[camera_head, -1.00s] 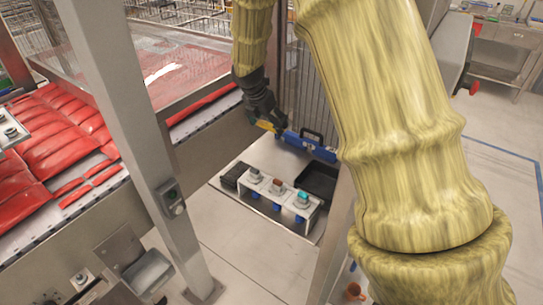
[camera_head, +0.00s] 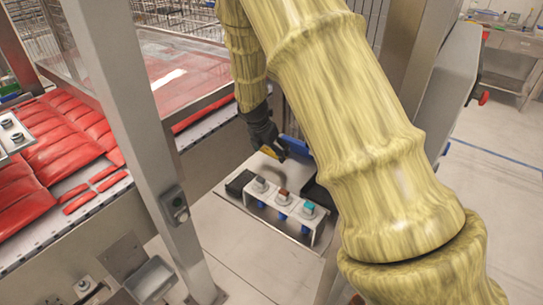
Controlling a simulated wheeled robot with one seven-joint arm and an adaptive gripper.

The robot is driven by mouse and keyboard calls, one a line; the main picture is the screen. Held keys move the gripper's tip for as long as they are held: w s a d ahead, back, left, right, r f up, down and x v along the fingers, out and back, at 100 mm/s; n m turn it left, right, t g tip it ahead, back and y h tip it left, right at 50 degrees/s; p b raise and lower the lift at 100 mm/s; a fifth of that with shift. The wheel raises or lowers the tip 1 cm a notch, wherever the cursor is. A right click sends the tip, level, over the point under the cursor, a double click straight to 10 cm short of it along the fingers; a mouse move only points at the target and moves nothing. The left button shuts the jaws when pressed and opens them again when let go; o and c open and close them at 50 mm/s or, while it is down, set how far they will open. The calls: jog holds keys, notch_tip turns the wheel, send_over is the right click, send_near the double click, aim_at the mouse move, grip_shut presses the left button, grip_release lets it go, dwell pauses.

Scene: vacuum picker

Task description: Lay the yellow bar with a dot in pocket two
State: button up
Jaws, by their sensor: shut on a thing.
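My gripper (camera_head: 275,150) is dark and hangs down beyond the white stand. It is shut on a small yellow piece, the yellow bar (camera_head: 268,152), of which only a sliver shows beside the fingers; no dot can be made out. A blue bar-like thing (camera_head: 297,147) lies right beside the fingertips, partly hidden by my arm. I cannot tell whether it touches the gripper. No numbered pockets can be made out; pocket two cannot be identified from this view.
A white stand (camera_head: 288,207) carries several units with grey, red-brown and teal tops. A black box (camera_head: 238,184) stands at its left. A steel post (camera_head: 145,140) rises at left centre, before a conveyor with red packs (camera_head: 75,145).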

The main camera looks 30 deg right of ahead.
aim_at(271, 154)
jog(key=shift+f+p, duration=0.3)
jog(key=shift+f, duration=1.3)
jog(key=shift+f, duration=0.1)
jog(key=o, duration=0.8)
